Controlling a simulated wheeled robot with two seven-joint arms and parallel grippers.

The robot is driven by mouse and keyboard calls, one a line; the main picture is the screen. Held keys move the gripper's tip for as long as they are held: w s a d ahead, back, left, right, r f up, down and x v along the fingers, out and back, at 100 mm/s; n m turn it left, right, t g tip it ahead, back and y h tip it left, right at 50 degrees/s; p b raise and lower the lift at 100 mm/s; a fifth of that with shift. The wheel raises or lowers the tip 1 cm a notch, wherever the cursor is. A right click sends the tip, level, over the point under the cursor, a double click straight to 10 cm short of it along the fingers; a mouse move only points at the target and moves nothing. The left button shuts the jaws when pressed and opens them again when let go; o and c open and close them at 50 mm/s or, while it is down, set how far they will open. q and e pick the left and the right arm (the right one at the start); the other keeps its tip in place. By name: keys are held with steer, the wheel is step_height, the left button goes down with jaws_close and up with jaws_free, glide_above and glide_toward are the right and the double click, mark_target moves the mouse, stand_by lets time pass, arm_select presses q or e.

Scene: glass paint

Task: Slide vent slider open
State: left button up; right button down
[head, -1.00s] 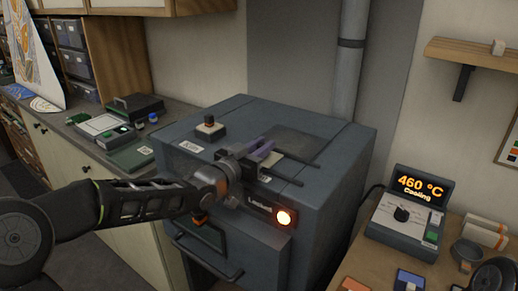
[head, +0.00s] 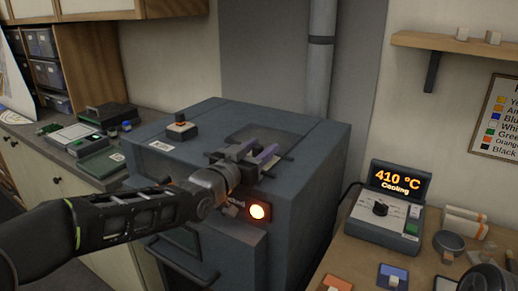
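The blue-grey kiln (head: 305,165) stands in the middle of the head view. On its top is a dark, flat vent area (head: 268,135), with dark rails around it; the vent slider itself is largely hidden by my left gripper. My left gripper (head: 256,152) is over the front part of the kiln top, at this vent area. I cannot make out anything held in the gap or whether the fingers touch the slider. My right gripper is not in view.
The controller (head: 385,222) on the right bench reads 410 °C, Cooling. A flue pipe (head: 320,60) rises behind the kiln.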

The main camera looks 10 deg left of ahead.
arm_select(q)
steer(key=shift+a, duration=0.1)
steer(key=shift+s+a, duration=0.3)
steer(key=shift+s, duration=0.2)
steer(key=v, duration=0.6)
steer(key=shift+s, duration=0.35)
